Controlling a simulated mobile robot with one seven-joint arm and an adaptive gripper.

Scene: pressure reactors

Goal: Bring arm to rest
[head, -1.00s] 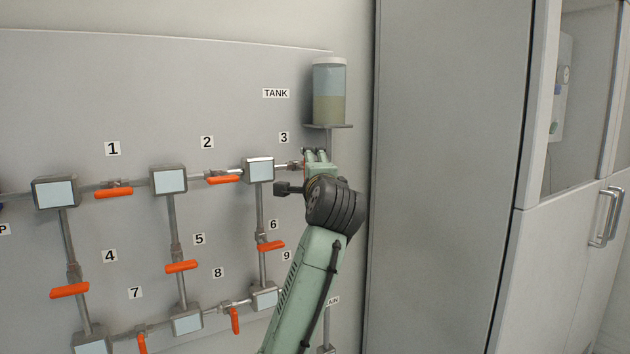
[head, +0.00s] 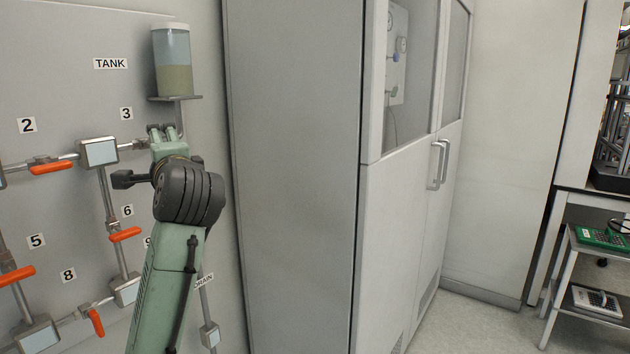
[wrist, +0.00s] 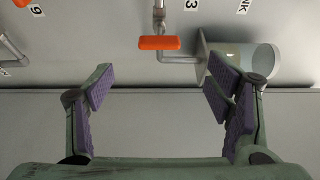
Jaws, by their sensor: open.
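My gripper (wrist: 155,90) is open and empty in the wrist view, its two purple-padded fingers spread wide. An orange valve handle (wrist: 160,43) near label 3 lies between and beyond the fingers, apart from them. The tank (wrist: 255,62) shows behind the right finger. In the head view my gripper (head: 160,128) is raised in front of the panel, just below the tank (head: 172,58) and beside label 3. The arm is bent, and it hides the valve 3 handle there.
The grey panel (head: 60,100) carries pipes, square boxes and orange handles, such as handle 6 (head: 125,234). A tall cabinet (head: 290,180) stands to the right of the arm. A shelf cart (head: 590,245) is at far right. Open floor (head: 455,325) lies before the cabinet.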

